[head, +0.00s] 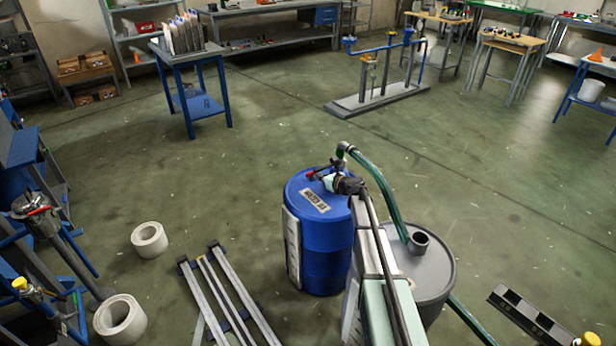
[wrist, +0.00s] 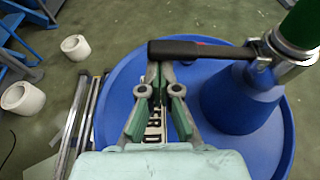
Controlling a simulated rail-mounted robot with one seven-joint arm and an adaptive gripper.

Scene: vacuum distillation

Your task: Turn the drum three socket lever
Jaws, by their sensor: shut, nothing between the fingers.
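The blue drum (head: 328,252) stands on the floor with a label on its lid. In the wrist view its lid (wrist: 245,150) fills the middle and right. A black socket lever (wrist: 205,49) reaches left from a metal coupling (wrist: 280,58) above a blue neck. My gripper (wrist: 160,75) is shut and empty over the lid. Its fingertips are at the lever's free left end; I cannot tell whether they touch it. In the head view my gripper (head: 335,183) is over the lid, and my arm hides part of the drum. I cannot confirm the drum's number.
A green hose (head: 378,180) arches from the coupling to a grey drum (head: 440,278) at the right, close to my arm. White rings (head: 149,240) and metal rails (head: 225,290) lie on the floor at left. The floor behind the drum is clear up to a pipe stand (head: 380,100).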

